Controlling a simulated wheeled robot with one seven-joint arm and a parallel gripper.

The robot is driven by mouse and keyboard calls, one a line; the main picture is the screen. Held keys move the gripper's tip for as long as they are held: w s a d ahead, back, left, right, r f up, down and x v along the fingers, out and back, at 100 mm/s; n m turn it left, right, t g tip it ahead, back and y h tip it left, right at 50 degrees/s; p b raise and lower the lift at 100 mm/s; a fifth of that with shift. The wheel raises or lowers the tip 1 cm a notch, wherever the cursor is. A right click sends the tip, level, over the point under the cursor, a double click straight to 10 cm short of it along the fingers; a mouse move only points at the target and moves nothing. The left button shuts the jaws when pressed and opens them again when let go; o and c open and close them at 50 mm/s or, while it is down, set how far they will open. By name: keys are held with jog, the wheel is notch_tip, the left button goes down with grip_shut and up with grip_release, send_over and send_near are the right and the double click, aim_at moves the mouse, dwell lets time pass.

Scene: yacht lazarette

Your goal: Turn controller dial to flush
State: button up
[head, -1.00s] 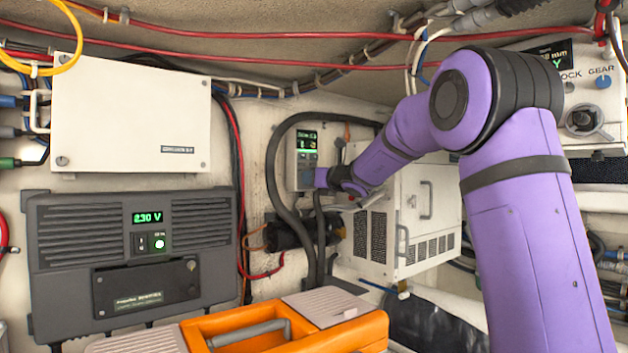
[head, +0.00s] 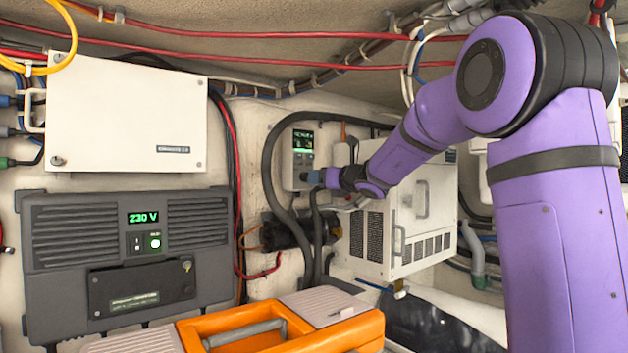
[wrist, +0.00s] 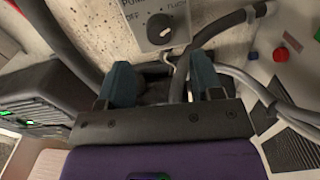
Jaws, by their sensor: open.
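The controller (head: 302,143) is a small pale box with a green-lit display on the back wall. In the wrist view its dial (wrist: 160,28) is a dark round knob on a grey faceplate (wrist: 144,12), with "OFF" at its left and a partly cropped label, apparently flush, at its upper right. The knob's exact pointing is too small to tell. My gripper (wrist: 161,66) is open and empty, its two teal fingers apart, with the dial beyond their tips and between their lines. In the head view my gripper (head: 311,178) is at the controller's lower part and hides the dial.
A white vented cabinet (head: 380,235) stands right of the controller, close under my wrist. Thick dark hoses (head: 268,170) loop around the controller. A dark 230 V unit (head: 75,290) and white box (head: 125,115) are at left. An orange toolbox (head: 350,335) sits in front.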

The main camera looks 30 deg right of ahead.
jog(key=s, duration=0.2)
jog(key=s+d, duration=0.1)
jog(key=s, duration=0.1)
jog(key=shift+s, duration=0.4)
jog(key=s+a+f+n+g+y, duration=0.2)
jog(key=s+a+f+n+g, duration=0.15)
jog(key=s+a+n, duration=0.5)
jog(key=s+a+f+n+g+y, duration=0.2)
jog(key=s+a+f+n+g, duration=0.15)
jog(key=s+a+n, duration=0.5)
jog(key=s+d+f+n+g+h, duration=0.1)
jog(key=s+f+n+g+h, duration=0.1)
jog(key=s+f+n, duration=0.4)
jog(key=s+d+f+n+g+h, duration=0.2)
jog(key=s+f+n+h, duration=0.3)
jog(key=s+n, duration=0.6)
jog(key=s+f+g, duration=0.1)
jog(key=s, duration=0.3)
jog(key=shift+s+f+n, duration=0.15)
jog(key=shift+f+n, duration=0.15)
jog(key=shift+f, duration=0.1)
